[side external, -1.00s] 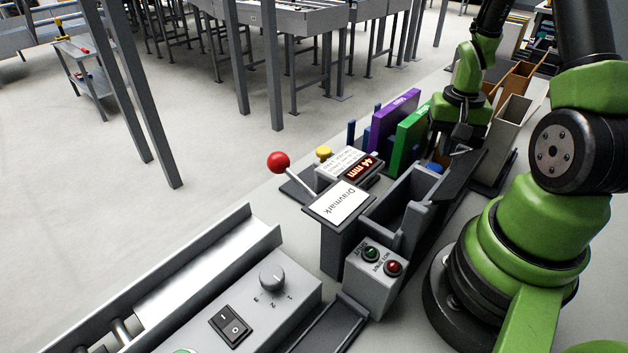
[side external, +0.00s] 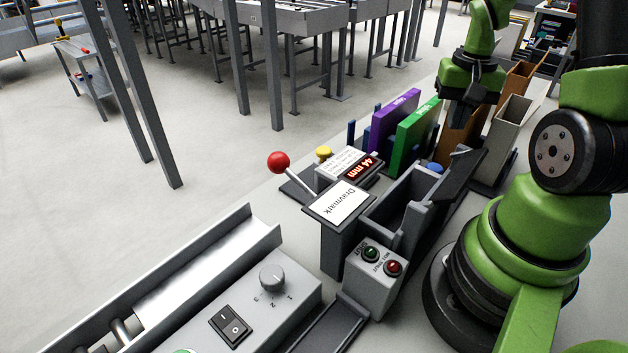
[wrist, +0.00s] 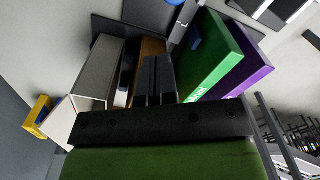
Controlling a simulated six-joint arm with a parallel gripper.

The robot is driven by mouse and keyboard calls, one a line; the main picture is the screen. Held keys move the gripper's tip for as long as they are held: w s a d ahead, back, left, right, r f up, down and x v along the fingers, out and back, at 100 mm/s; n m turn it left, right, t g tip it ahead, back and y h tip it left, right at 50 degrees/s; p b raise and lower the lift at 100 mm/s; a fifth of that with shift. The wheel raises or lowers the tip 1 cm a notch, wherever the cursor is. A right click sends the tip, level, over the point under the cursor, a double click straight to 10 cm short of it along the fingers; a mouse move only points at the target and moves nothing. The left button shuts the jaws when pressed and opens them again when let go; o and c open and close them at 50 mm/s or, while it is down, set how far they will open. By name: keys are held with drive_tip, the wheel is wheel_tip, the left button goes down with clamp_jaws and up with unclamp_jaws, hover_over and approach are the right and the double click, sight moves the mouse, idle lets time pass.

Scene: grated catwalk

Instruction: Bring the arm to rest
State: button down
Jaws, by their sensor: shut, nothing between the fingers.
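My gripper (side external: 466,107) hangs from my green arm at the upper right of the side view, pointing down. It is above the bench, behind the green book-like box and beside the open bins. In the wrist view my gripper (wrist: 157,75) has its dark fingers together with nothing between them. A brown upright piece shows just beyond the fingers.
Upright green (side external: 416,135) and purple (side external: 393,120) boxes stand close to my gripper. A grey bin (side external: 506,128) and a brown bin (side external: 520,80) stand to its right. A grey machine carries a red-knobbed lever (side external: 279,162) and a "44 mm" display (side external: 362,168).

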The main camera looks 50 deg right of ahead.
drive_tip(key=w+a+r+n+t, duration=0.3)
drive_tip(key=w+a+r, duration=0.1)
drive_tip(key=a+r, duration=0.6)
drive_tip(key=s+a+r+n+t+y, duration=0.2)
drive_tip(key=s+a+r+n+t, duration=0.2)
drive_tip(key=a, duration=0.8)
wheel_tip(320, 180, up, 2)
drive_tip(key=shift+s+r+n, duration=0.15)
drive_tip(key=shift+s+n, duration=0.35)
drive_tip(key=shift+s, duration=0.6)
